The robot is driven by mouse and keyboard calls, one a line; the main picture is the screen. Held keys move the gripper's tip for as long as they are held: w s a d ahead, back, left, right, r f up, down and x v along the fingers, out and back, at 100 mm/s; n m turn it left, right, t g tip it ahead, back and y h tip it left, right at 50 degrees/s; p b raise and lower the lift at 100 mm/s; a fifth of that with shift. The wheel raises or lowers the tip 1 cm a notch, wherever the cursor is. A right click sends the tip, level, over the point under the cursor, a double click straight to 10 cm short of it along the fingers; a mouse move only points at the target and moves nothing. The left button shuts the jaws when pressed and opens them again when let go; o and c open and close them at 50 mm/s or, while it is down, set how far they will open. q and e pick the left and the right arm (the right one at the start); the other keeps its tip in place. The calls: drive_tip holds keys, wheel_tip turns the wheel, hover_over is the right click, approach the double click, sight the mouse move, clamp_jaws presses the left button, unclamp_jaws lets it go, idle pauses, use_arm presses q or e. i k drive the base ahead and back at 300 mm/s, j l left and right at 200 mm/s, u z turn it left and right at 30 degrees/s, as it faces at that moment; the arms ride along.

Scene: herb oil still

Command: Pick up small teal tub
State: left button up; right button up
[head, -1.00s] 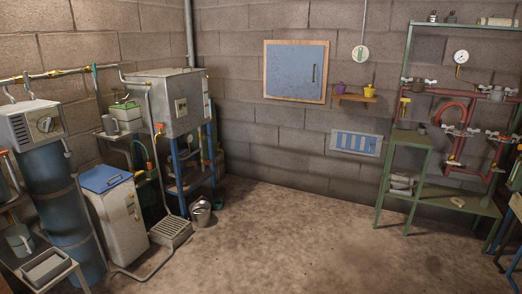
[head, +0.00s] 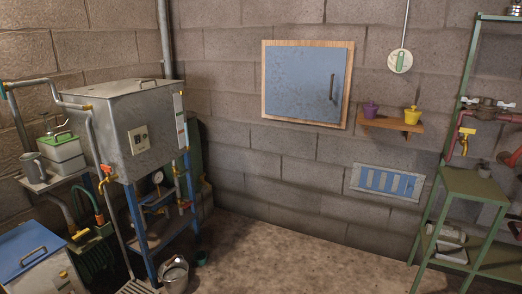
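A small dark teal tub (head: 201,258) stands on the floor near the back left corner. It is just right of a metal bucket (head: 175,276) and close to the blue stand under the steel tank. It looks small and partly shaded, so its inside is hard to make out. Neither of my grippers shows in the head view.
The steel tank (head: 132,130) on its blue stand (head: 140,235) fills the left, with a blue-lidded box (head: 30,255) in front. A green shelf rack (head: 475,185) stands at the right. The floor (head: 290,262) between them is open.

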sight(200, 256)
drive_tip(key=i, duration=2.15)
drive_tip(key=i+l+u, duration=0.1)
drive_tip(key=i+u, duration=0.35)
drive_tip(key=i+l+u, duration=0.25)
drive_tip(key=i+u, duration=0.25)
drive_tip(key=i+l+u, duration=0.45)
drive_tip(key=k+j, duration=0.05)
drive_tip(key=k, duration=0.05)
